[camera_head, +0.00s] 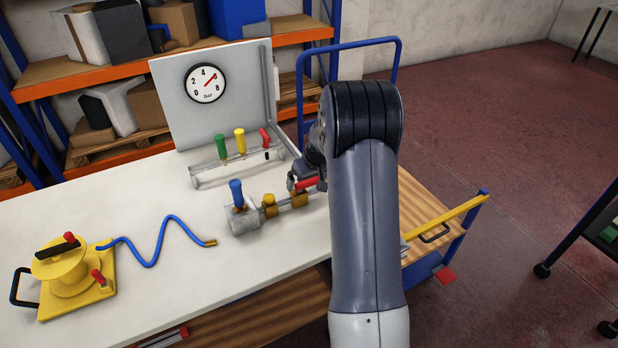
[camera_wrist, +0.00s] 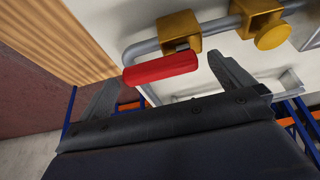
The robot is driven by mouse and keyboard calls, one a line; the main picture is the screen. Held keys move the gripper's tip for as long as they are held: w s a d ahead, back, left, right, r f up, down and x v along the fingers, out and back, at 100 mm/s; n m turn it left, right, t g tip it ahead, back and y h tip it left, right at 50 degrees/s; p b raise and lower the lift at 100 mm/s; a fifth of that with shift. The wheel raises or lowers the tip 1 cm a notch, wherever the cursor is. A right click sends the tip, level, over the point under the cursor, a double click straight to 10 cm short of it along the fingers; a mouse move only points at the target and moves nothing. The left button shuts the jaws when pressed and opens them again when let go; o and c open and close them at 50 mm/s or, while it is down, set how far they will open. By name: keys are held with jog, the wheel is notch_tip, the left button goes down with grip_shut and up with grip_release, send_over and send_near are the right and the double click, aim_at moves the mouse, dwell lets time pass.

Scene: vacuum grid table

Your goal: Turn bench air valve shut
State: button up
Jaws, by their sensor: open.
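The air valve has a red lever handle (camera_head: 307,184) on a brass body at the right end of a pipe on the white bench, partly hidden by my arm. In the wrist view the red handle (camera_wrist: 150,70) lies across the picture, with its right end at the brass valve body (camera_wrist: 179,33) on the grey pipe. My gripper (camera_wrist: 164,74) is open, its fingers apart to the left and right of the handle. No grip on the handle shows. In the head view my gripper (camera_head: 304,176) is at the handle, mostly hidden.
A grey panel with a pressure gauge (camera_head: 206,83) stands behind. A rack with green, yellow and red handled tools (camera_head: 240,141), a metal block with a blue handle (camera_head: 237,194), a blue hose (camera_head: 172,225) and a yellow device (camera_head: 70,270) are on the bench (camera_head: 160,300).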

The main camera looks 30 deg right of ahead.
jog(key=c, duration=1.4)
